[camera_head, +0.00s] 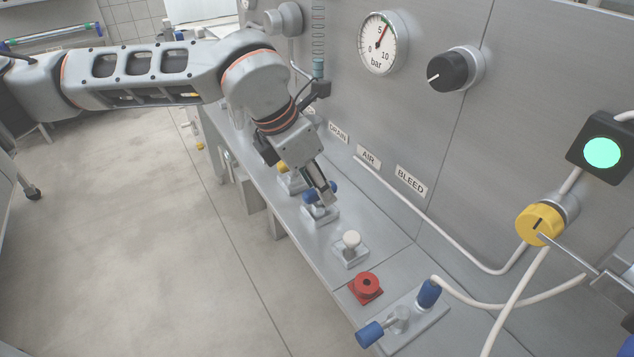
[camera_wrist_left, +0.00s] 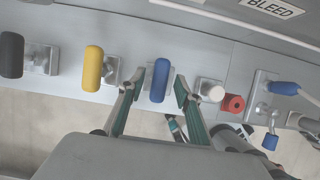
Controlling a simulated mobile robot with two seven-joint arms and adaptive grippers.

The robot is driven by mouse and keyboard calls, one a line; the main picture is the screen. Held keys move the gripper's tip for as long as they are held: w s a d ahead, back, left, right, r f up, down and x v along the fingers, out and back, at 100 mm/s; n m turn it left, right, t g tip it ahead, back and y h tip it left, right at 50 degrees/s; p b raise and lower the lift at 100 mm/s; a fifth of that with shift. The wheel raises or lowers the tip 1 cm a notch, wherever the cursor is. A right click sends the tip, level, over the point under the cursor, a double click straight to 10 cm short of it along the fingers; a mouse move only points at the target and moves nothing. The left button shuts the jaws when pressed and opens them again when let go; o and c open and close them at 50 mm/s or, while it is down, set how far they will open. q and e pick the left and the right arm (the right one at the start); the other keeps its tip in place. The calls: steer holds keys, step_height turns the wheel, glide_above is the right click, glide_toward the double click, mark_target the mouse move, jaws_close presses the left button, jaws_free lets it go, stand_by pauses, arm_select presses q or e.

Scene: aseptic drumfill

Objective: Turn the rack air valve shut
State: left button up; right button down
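The blue valve handle (camera_wrist_left: 160,80) sits on a metal block on the rack ledge, in the row between the yellow and white ones. In the head view the blue handle (camera_head: 311,197) shows partly on both sides of my fingers. My left gripper (camera_head: 325,195) is over it from above. In the left wrist view the fingers of my left gripper (camera_wrist_left: 158,88) stand open, one on each side of the handle, with a gap visible on both sides. An AIR label (camera_head: 369,157) is on the panel behind.
Beside it are a yellow handle (camera_wrist_left: 92,68), a black handle (camera_wrist_left: 11,55), a white knob (camera_head: 351,239) and a red fitting (camera_head: 367,287). A blue-ended fitting (camera_head: 428,292) with a white hose is nearer. A gauge (camera_head: 383,43) and black dial (camera_head: 449,72) are on the panel.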

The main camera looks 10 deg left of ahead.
arm_select(q)
steer(key=v, duration=1.2)
arm_select(e)
steer(key=shift+s, duration=0.15)
arm_select(q)
steer(key=shift+d, duration=0.1)
arm_select(e)
steer(key=shift+f, duration=0.1)
